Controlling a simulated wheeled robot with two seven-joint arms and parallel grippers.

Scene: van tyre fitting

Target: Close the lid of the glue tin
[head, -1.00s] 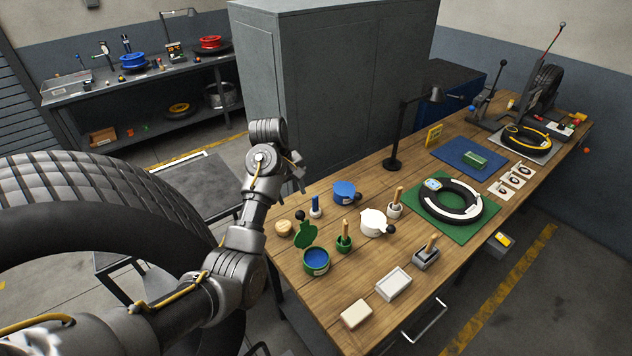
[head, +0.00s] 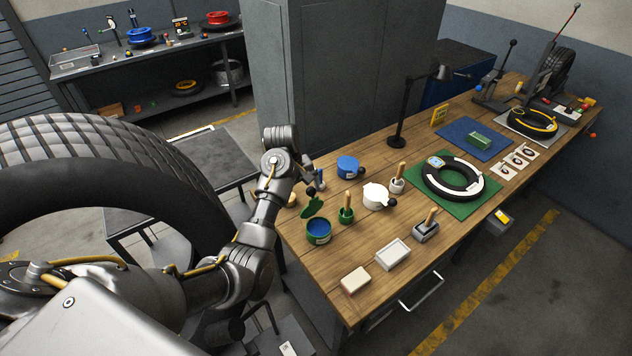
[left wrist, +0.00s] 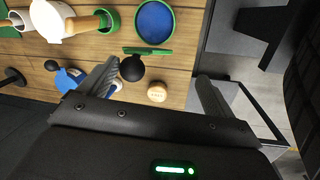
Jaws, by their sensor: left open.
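The green glue tin (head: 318,232) stands open near the left end of the wooden bench, with blue contents showing. Its green lid (head: 312,207) stands up on the far side of the rim, with a black ball knob (head: 311,190). In the left wrist view the tin (left wrist: 154,23) is at the top, the lid (left wrist: 147,50) is seen edge-on, and the knob (left wrist: 132,68) is closest to the left finger. My left gripper (head: 311,178) is open and empty, just behind the lid. Both its fingers (left wrist: 160,80) show wide apart in the wrist view. My right gripper is not seen.
A closed blue tin (head: 347,167), a closed white tin (head: 375,195) and a green brush pot (head: 346,214) stand close by. A round wooden piece (left wrist: 157,92) lies between my fingers in the wrist view. A large tyre (head: 100,175) is at left.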

